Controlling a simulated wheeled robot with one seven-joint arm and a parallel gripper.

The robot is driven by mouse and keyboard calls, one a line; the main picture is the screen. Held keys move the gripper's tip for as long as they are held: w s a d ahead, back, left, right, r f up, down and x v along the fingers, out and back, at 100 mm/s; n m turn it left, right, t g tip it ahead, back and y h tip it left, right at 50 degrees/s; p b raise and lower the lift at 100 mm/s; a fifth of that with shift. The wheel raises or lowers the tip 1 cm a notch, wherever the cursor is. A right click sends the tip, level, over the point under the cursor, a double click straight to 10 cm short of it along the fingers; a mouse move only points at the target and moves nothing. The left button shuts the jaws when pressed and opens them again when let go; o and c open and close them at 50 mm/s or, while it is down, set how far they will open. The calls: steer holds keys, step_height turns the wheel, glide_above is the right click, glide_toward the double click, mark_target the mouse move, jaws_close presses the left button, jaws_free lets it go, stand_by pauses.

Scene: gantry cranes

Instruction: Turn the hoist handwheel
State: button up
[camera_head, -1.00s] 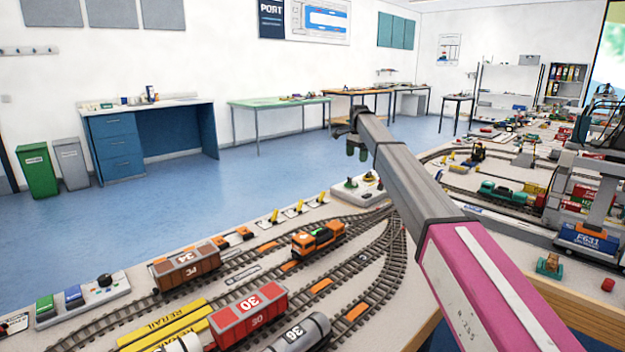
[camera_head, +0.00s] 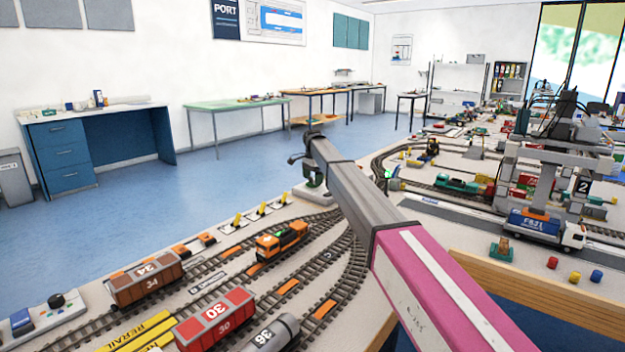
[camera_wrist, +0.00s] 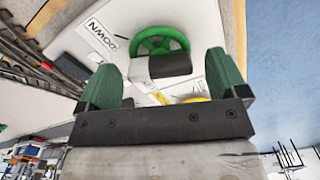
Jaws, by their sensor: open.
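A green handwheel (camera_wrist: 160,38) shows in the wrist view on a pale panel (camera_wrist: 92,32) printed with the word DOWN. My gripper (camera_wrist: 165,78) is open, its two green fingers apart, with the wheel between and beyond their tips. I see no finger touching the wheel. A dark grey block covers the wheel's near part. In the head view my gripper (camera_head: 313,178) hangs at the end of the arm over a pale control box (camera_head: 312,196); the arm and gripper hide most of the box, and the wheel cannot be made out there.
A yellow part (camera_wrist: 195,99) shows between the fingers, partly hidden. Tracks run near the box with an orange locomotive (camera_head: 283,240) and a brown wagon (camera_head: 145,280). A grey gantry crane (camera_head: 560,160) stands over a blue truck (camera_head: 535,225) at right. The floor beyond the table is clear.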

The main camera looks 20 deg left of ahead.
steer(key=shift+f, duration=0.25)
steer(key=c, duration=0.9)
steer(key=shift+c, duration=0.2)
steer(key=shift+n, duration=0.4)
steer(key=n, duration=0.5)
steer(key=shift+n, duration=0.4)
steer(key=n, duration=0.6)
steer(key=shift+n, duration=0.4)
steer(key=o, duration=0.9)
